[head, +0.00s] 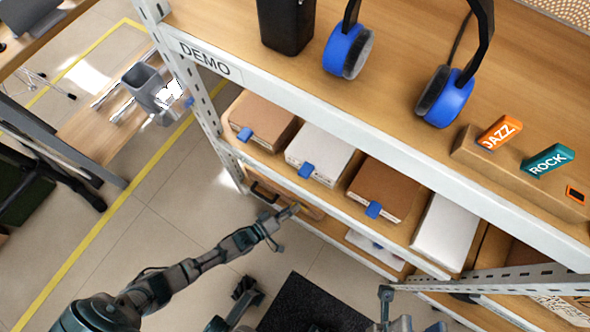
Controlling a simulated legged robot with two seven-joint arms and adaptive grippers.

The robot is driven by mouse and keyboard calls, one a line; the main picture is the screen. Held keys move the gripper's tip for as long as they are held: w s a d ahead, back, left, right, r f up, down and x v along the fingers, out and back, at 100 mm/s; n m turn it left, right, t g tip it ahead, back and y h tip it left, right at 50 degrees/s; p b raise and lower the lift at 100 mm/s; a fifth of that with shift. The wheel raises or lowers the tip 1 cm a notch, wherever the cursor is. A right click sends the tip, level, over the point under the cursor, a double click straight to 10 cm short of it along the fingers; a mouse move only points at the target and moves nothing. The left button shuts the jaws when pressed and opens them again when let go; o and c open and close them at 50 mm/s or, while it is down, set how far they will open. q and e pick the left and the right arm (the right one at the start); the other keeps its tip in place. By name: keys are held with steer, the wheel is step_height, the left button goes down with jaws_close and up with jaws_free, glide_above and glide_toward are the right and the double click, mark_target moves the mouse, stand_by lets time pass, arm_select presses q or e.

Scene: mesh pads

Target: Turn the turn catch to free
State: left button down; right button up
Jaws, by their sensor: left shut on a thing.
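My left gripper (283,217) reaches in from the lower left to the front of a wooden case (312,211) on the lower shelf. It is shut on a small part at the case front, which I take to be the turn catch. The fingers mostly hide the catch, so I cannot tell which way it is turned. The case has a dark handle (264,192) to the left of the gripper. A small part of my right arm's end (386,296) shows low in the picture, apart from the shelf; its fingers cannot be made out.
Above, a shelf holds brown and white boxes (320,152), several with blue tabs. The top shelf (225,25) carries blue headphones (348,50), a black speaker (286,22) and JAZZ and ROCK blocks (548,161). A metal upright (205,110) stands left. Floor (185,215) is clear left.

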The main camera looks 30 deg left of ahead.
arm_select(q)
steer(key=shift+a+f+n+b, duration=0.25)
steer(key=shift+a+n+b, duration=0.05)
steer(key=shift+n+b, duration=0.1)
steer(key=shift+r, duration=0.1)
steer(key=c, duration=0.8)
jaws_free()
steer(key=shift+o, duration=0.2)
